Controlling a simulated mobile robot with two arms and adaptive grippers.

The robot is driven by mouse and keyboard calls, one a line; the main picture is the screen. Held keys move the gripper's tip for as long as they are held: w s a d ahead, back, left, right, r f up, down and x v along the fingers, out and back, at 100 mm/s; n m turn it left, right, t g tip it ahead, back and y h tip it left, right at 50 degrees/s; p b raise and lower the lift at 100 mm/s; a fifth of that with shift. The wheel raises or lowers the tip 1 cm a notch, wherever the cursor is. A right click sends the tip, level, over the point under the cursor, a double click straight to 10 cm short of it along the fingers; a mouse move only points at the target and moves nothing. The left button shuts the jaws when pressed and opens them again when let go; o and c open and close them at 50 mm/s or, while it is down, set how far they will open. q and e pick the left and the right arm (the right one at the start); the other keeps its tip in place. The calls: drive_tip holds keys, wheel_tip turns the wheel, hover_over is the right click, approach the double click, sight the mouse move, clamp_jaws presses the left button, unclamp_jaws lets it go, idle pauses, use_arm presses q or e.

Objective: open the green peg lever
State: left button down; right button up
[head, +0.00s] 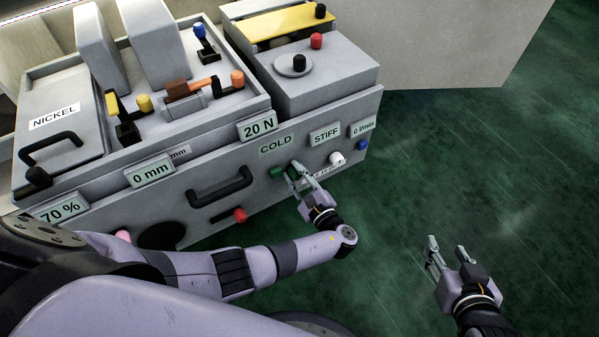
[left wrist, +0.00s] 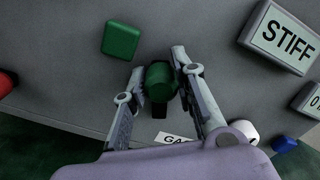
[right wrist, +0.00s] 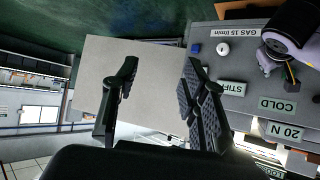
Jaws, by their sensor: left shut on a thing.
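The green peg lever (left wrist: 160,78) sticks out of the machine's grey front panel, a rounded green knob on a dark stem. My left gripper (left wrist: 158,70) has its two fingers on either side of the knob and is shut on it. In the head view my left gripper (head: 294,176) is at the panel below the COLD sign and covers most of the lever. A square green block (left wrist: 120,41) sits on the panel beside the lever. My right gripper (head: 446,246) is open and empty above the green floor, well right of the machine; its spread fingers also show in the right wrist view (right wrist: 160,82).
The panel (head: 205,165) also carries a red knob (head: 240,215), a black handle (head: 219,187), a white knob (head: 337,158) and a blue knob (head: 362,145). Signs STIFF (head: 325,134) and COLD (head: 275,144) stand above. Floor (head: 480,160) on the right is free.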

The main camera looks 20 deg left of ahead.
use_arm(q)
drive_tip(key=shift+s+a+f+n, duration=0.3)
drive_tip(key=shift+s+a+n, duration=0.1)
drive_tip(key=shift+n, duration=0.5)
drive_tip(key=shift+s+a+f+n+b, duration=0.15)
drive_tip(key=shift+n+b, duration=0.25)
drive_tip(key=shift+n, duration=0.2)
use_arm(e)
drive_tip(key=shift+w+a+r+t+y, duration=0.15)
drive_tip(key=shift+w+a+r+t, duration=0.05)
drive_tip(key=shift+w+r+t, duration=0.4)
drive_tip(key=shift+w+a+r+t+y, duration=0.1)
drive_tip(key=shift+w+a+r+t, duration=0.2)
drive_tip(key=shift+r, duration=0.35)
drive_tip(key=shift+w+a+r+t+y, duration=0.15)
drive_tip(key=shift+w+r+t, duration=0.25)
drive_tip(key=shift+w+r, duration=0.2)
use_arm(q)
drive_tip(key=c, duration=1.3)
unclamp_jaws()
use_arm(e)
drive_tip(key=shift+s, duration=0.1)
use_arm(q)
drive_tip(key=v, duration=1.2)
